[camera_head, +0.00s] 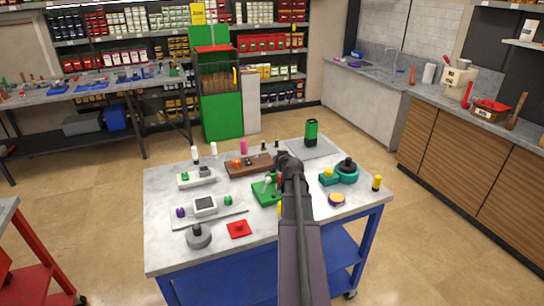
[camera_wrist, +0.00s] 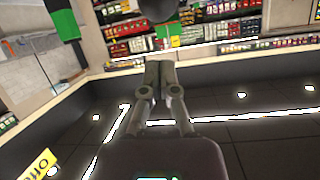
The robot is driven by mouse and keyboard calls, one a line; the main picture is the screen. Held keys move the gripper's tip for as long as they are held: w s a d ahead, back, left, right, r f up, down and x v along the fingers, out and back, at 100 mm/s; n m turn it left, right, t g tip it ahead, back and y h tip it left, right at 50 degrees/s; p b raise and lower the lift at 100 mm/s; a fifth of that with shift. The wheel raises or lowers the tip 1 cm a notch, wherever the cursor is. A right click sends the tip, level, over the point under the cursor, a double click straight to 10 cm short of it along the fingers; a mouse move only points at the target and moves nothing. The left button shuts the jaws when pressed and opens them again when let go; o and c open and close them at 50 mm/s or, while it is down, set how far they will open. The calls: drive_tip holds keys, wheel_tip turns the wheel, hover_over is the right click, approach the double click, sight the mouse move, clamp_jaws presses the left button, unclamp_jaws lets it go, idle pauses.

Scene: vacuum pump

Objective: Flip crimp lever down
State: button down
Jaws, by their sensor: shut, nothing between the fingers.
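A green device (camera_head: 263,194) sits near the middle of the tabletop, with a small pale-tipped part standing on it. It may carry the crimp lever, but I cannot make the lever out clearly, and my arm covers its right side. My gripper (camera_wrist: 160,68) is shut and empty in the wrist view, its two fingers together and pointing up the picture. A dark rounded thing (camera_wrist: 160,9) shows just beyond the fingertips at the top edge; I cannot tell what it is or whether they touch. In the head view my arm hides the fingertips.
The grey tabletop (camera_head: 160,245) also holds a brown block (camera_head: 240,168), a green and black cylinder (camera_head: 311,132), a teal device (camera_head: 344,174), a grey round part (camera_head: 198,237) and a red piece (camera_head: 238,229). Open floor surrounds the table. Shelves and counters stand farther back.

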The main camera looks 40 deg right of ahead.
drive_tip(key=s+a, duration=0.3)
drive_tip(key=s, duration=0.3)
drive_tip(key=shift+s+a+f, duration=0.2)
drive_tip(key=shift+s, duration=0.2)
drive_tip(key=w+a+f+n+g+y, duration=0.1)
drive_tip(key=w+a+f+n+y, duration=0.1)
drive_tip(key=a, duration=0.7)
drive_tip(key=w+a+f+n+g+y, duration=0.1)
drive_tip(key=w+a+f+g+y, duration=0.15)
drive_tip(key=a, duration=0.55)
drive_tip(key=w+a+f+n+g+y, duration=0.1)
drive_tip(key=w+a+f+n+y, duration=0.15)
drive_tip(key=a, duration=0.65)
drive_tip(key=s+a+f+g, duration=0.1)
drive_tip(key=s+a+g, duration=0.1)
drive_tip(key=a, duration=0.5)
drive_tip(key=s+a+f+n+g, duration=0.1)
drive_tip(key=s+a+f+g, duration=0.1)
drive_tip(key=a, duration=0.5)
drive_tip(key=s+a+f+g+h, duration=0.1)
drive_tip(key=s+a+g, duration=0.3)
drive_tip(key=a, duration=0.4)
drive_tip(key=shift+s+f+n, duration=0.35)
drive_tip(key=shift+s+f, duration=0.15)
drive_tip(key=shift+s, duration=0.4)
